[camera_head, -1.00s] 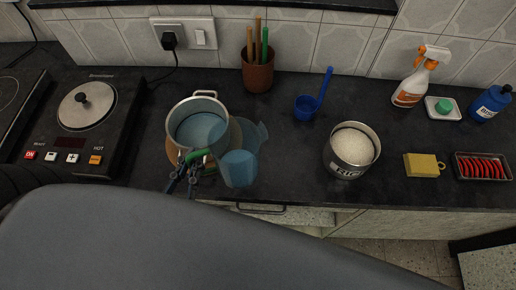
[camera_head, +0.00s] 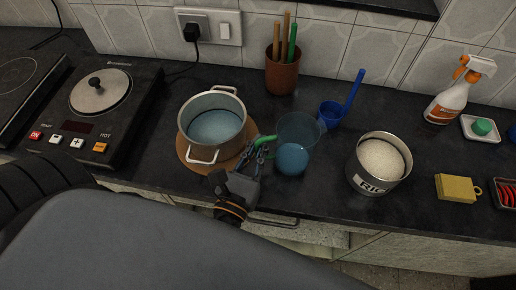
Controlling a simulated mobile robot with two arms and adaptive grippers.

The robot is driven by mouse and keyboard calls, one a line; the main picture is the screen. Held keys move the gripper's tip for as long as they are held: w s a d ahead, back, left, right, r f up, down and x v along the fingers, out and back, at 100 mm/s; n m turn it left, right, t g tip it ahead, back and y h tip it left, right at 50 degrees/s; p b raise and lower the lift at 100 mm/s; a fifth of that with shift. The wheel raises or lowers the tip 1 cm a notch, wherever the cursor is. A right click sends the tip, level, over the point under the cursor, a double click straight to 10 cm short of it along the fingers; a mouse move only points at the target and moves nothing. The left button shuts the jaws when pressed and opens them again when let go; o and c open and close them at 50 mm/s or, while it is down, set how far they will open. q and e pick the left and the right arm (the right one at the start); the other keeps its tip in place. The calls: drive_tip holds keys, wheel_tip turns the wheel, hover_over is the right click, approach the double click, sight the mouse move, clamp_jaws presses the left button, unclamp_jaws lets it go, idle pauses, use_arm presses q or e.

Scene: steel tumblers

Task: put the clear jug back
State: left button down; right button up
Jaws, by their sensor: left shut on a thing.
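The clear jug (camera_head: 299,129) is see-through, with bluish liquid in its lower part and a green handle on its left side. It looks about upright, to the right of the steel pot. I cannot tell whether its base touches the counter. My left gripper (camera_head: 261,149) is shut on the green handle, and its fingers hide part of it. My right gripper is not in view.
The pot (camera_head: 204,153) holds bluish liquid and stands on a round wooden board (camera_head: 184,152). A blue ladle (camera_head: 331,114), a rice tin (camera_head: 367,184) and a terracotta utensil pot (camera_head: 282,76) are near the jug. The hotplate (camera_head: 119,117) is at left. Bare counter lies before the jug.

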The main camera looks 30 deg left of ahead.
use_arm(q)
drive_tip(key=shift+f, duration=0.55)
drive_tip(key=c, duration=1.4)
unclamp_jaws()
drive_tip(key=shift+f, duration=0.1)
drive_tip(key=shift+c, duration=0.2)
